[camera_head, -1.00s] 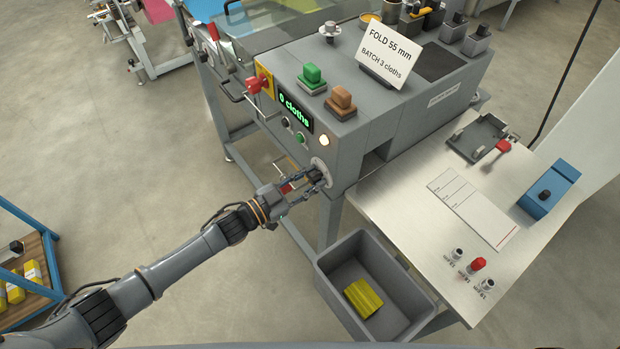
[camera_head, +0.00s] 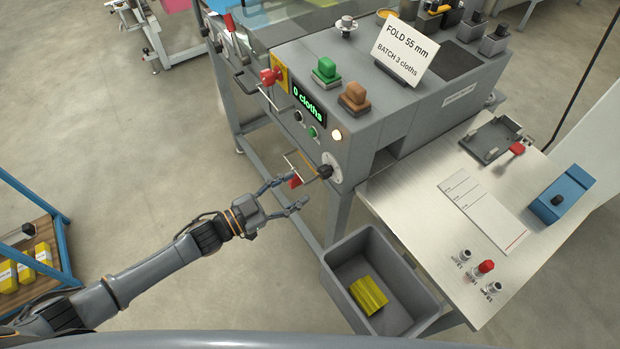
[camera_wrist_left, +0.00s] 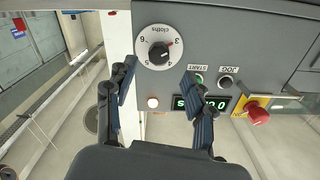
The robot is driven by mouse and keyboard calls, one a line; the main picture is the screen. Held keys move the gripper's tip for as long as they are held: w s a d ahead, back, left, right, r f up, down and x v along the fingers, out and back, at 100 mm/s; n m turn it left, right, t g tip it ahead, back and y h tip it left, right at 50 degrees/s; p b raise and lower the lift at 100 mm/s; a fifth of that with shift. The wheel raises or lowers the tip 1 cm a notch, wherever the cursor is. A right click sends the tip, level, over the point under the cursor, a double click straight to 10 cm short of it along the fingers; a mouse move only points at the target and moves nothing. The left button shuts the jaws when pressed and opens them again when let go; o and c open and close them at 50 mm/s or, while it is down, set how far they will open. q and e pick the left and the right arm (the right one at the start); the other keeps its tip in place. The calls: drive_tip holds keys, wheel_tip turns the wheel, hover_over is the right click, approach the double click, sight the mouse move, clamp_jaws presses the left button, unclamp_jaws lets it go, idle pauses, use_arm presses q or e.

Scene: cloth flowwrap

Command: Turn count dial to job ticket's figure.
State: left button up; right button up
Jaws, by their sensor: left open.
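The count dial (camera_wrist_left: 158,50) is a white disc with a black knob on the machine's front panel. The job ticket (camera_head: 403,50) on top of the machine reads "FOLD 55 mm, BATCH 3 cloths". My left gripper (camera_head: 284,194) is open and empty, apart from the dial and facing it; its fingers (camera_wrist_left: 158,82) also show in the wrist view. My right gripper is out of view.
A lit display (camera_head: 309,104) reads "0 cloths". The panel also has a red switch (camera_head: 270,76), small buttons and a lit lamp (camera_head: 336,135). A grey bin (camera_head: 407,277) with yellow cloth stands below. A steel table (camera_head: 425,190) is at right.

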use_arm(q)
drive_tip(key=v, duration=0.3)
drive_tip(key=shift+s+a, duration=0.2)
drive_tip(key=shift+a, duration=0.1)
drive_tip(key=a+f+n+t+y+b, duration=0.15)
drive_tip(key=a+f+y, duration=0.25)
drive_tip(key=f, duration=0.5)
drive_tip(key=a+f+n+y, duration=0.3)
drive_tip(key=f, duration=0.5)
drive_tip(key=s+a+f+n+g+y+b, duration=0.1)
drive_tip(key=s+a+f+n+g+y, duration=0.2)
drive_tip(key=f, duration=0.5)
drive_tip(key=s+a+f+n+y+b, duration=0.1)
drive_tip(key=s+a+f+y, duration=0.15)
drive_tip(key=s+f, duration=0.4)
drive_tip(key=s+f+n+g, duration=0.1)
drive_tip(key=s+f+g, duration=0.1)
drive_tip(key=s+f, duration=0.3)
drive_tip(key=s+f+g+y+b, duration=0.1)
drive_tip(key=s+f+g, duration=0.2)
drive_tip(key=s, duration=1.1)
drive_tip(key=s+a+f+n+g+y, duration=0.1)
drive_tip(key=s+f+g, duration=0.2)
drive_tip(key=s+f, duration=0.5)
drive_tip(key=shift+s+n, duration=0.35)
drive_tip(key=shift+s, duration=0.7)
